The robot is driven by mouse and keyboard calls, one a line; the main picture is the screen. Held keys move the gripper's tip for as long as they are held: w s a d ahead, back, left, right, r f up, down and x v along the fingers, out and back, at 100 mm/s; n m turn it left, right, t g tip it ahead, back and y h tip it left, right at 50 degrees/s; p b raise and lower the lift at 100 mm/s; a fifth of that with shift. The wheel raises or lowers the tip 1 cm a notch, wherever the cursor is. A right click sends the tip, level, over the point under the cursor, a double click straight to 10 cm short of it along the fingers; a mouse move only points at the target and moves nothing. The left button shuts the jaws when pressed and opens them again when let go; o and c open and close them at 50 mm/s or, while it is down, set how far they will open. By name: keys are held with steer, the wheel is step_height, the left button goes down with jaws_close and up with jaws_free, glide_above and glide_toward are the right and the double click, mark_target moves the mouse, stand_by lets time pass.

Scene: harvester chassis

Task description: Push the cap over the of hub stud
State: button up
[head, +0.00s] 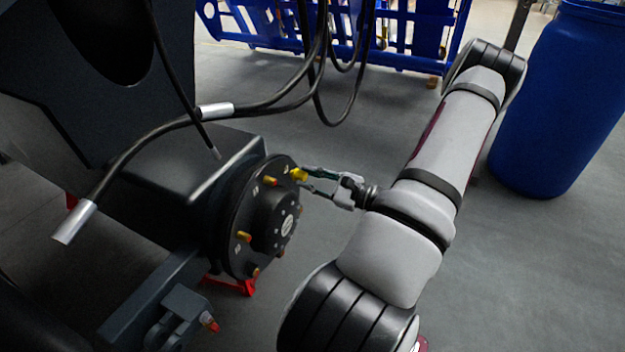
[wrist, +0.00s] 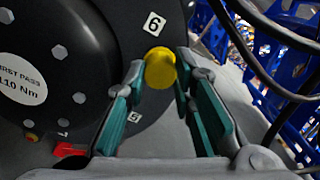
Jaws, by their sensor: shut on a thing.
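The yellow cap (head: 298,174) is at the upper right rim of the black hub (head: 262,235). My gripper (head: 306,180) reaches it from the right and is shut on it. In the wrist view the cap (wrist: 160,68) sits between the tips of the two teal-padded fingers (wrist: 161,72), just below the label "6" on the hub face (wrist: 105,20). The stud behind the cap is hidden, so I cannot tell how far the cap is over it. Other brass-coloured studs (head: 244,236) show around the hub rim.
Black hoses (head: 270,106) hang above the hub, near my gripper. The dark chassis (head: 180,165) is on the left, with a red stand (head: 240,287) under the hub. A blue barrel (head: 560,100) and blue racks (head: 400,35) stand behind. Grey floor is clear at right.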

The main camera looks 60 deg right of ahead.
steer(key=shift+w, duration=0.5)
steer(key=o, duration=0.9)
steer(key=shift+s+d, duration=0.15)
steer(key=shift+s, duration=2.35)
steer(key=s, duration=1.2)
steer(key=shift+d, duration=0.4)
